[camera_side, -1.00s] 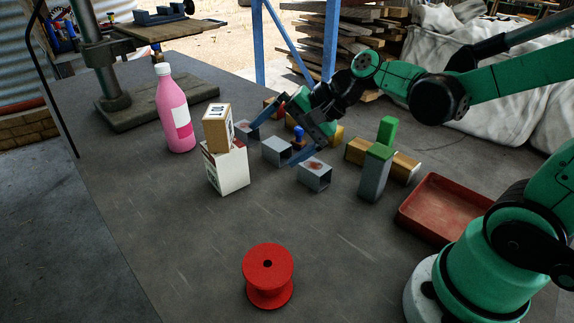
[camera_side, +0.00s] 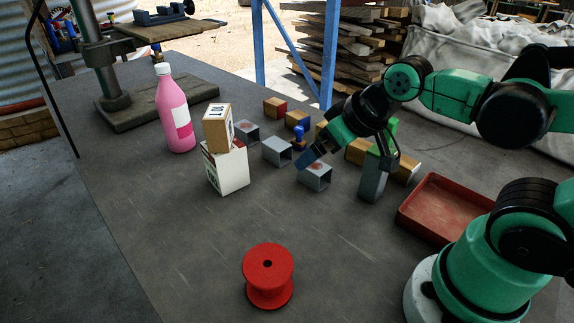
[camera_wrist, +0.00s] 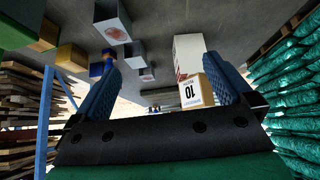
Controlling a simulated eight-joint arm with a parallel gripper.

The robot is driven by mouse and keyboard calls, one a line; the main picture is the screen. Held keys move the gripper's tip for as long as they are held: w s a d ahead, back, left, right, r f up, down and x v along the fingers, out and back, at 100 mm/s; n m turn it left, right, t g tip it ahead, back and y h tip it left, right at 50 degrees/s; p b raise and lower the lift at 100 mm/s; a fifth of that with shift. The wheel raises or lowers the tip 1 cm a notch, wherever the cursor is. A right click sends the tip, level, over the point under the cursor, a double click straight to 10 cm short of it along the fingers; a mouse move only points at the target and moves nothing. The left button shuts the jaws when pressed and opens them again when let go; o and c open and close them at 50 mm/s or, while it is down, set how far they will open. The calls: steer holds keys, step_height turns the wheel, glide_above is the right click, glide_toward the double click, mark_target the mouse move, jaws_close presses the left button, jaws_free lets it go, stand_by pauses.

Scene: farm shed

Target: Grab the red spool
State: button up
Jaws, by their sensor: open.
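The red spool (camera_side: 268,276) stands upright on the dark table at the near front in the side view, its round top with a dark centre hole facing up. It does not show in the wrist view.
A pink bottle (camera_side: 174,115) and a wooden box (camera_side: 217,128) on a white carton (camera_side: 227,168) stand left of centre. Square metal tubes (camera_side: 315,176) and a green-topped grey block (camera_side: 373,176) stand behind. A red tray (camera_side: 445,210) lies right. The table around the spool is clear.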

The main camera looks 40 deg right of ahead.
stand_by(0.4)
steer(key=g, duration=0.7)
glide_toward(268, 263)
step_height(268, 263, down, 5)
steer(key=shift+w+f, duration=0.1)
steer(key=shift+f, duration=2.8)
steer(key=c, duration=0.9)
steer(key=shift+c, duration=0.3)
steer(key=shift+r, duration=0.15)
